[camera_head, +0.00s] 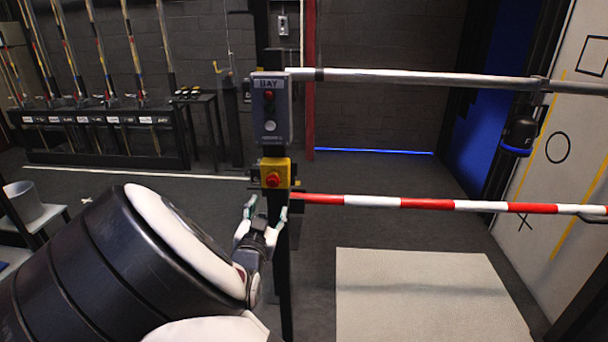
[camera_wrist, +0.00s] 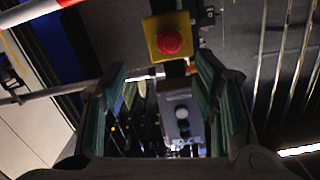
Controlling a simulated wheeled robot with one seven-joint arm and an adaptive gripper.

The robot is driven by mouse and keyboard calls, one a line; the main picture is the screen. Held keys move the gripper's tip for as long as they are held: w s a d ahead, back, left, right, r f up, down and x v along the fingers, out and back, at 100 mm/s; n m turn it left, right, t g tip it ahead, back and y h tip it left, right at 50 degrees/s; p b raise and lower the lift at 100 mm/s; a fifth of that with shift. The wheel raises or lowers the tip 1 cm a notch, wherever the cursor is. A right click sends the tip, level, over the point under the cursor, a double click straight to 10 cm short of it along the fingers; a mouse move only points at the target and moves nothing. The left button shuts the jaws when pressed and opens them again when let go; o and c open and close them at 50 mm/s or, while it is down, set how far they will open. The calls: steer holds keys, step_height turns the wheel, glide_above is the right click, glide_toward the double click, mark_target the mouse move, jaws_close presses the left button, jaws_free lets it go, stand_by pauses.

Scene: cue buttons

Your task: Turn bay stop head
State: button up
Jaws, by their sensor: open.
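The bay stop head is a red mushroom knob (camera_head: 273,180) on a yellow box (camera_head: 272,164), mounted on a dark post below the grey BAY panel (camera_head: 272,105). My gripper (camera_head: 264,207) is open and empty, just below the yellow box in the head view, with its fingers spread to either side of the post. In the wrist view the red knob (camera_wrist: 170,41) and yellow box show beyond the open fingers (camera_wrist: 163,85), above the gap between them. The grey panel (camera_wrist: 182,115) shows between the fingers, upside down. No contact with the knob is visible.
A red-and-white striped bar (camera_head: 430,204) and a grey rail (camera_head: 430,76) run right from the post. A rack of upright poles (camera_head: 100,125) stands at the left, beside a small table (camera_head: 195,98). A pale mat (camera_head: 425,290) lies on the floor at right.

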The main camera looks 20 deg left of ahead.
mark_target(272, 184)
steer(key=x, duration=0.4)
steer(key=a+x, duration=0.1)
steer(key=x, duration=0.8)
steer(key=shift+s+a+r, duration=0.15)
steer(key=shift+a+r, duration=0.05)
steer(key=shift+r, duration=0.05)
steer(key=shift+c, duration=0.3)
steer(key=c, duration=1.1)
